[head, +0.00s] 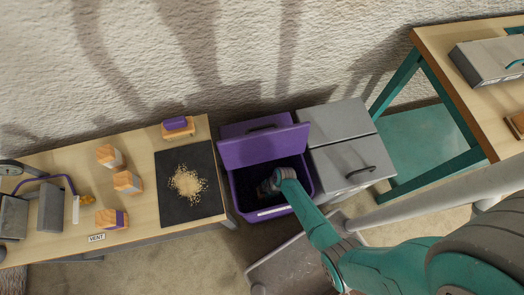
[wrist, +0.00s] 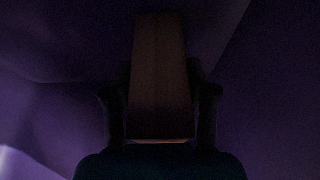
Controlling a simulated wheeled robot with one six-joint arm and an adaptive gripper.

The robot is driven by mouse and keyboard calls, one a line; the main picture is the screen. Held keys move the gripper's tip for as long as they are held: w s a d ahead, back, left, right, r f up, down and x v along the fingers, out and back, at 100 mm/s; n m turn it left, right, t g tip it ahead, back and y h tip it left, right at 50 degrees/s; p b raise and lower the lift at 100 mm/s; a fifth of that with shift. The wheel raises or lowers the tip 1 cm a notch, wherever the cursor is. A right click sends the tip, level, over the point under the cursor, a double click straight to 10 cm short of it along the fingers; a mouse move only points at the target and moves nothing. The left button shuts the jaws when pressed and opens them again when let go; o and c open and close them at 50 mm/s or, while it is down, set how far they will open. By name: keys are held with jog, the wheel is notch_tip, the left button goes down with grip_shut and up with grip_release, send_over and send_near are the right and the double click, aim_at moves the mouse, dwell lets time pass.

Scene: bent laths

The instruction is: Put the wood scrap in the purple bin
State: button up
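The purple bin (head: 236,195) stands open on the floor between the workbench and a grey cabinet, its lid (head: 262,147) raised. My gripper (head: 266,188) reaches down inside it, and its fingertips are lost in shadow in the head view. In the dark wrist view, a long brown block, the wood scrap (wrist: 160,80), sits between the two fingers of my gripper (wrist: 161,100), with a finger close against each side. Purple bin walls surround it. The scrap's far end lies near the top of the wrist view; whether it touches the bin floor I cannot tell.
A grey two-door cabinet (head: 345,150) adjoins the bin's right side. Another table (head: 450,45) stands at far right.

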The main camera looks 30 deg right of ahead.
jog(key=shift+o, duration=0.6)
jog(key=shift+r, duration=0.15)
jog(key=w+v, duration=0.1)
jog(key=v, duration=0.6)
jog(key=shift+s+r, duration=0.3)
jog(key=shift+s, duration=0.25)
jog(key=shift+d, duration=0.1)
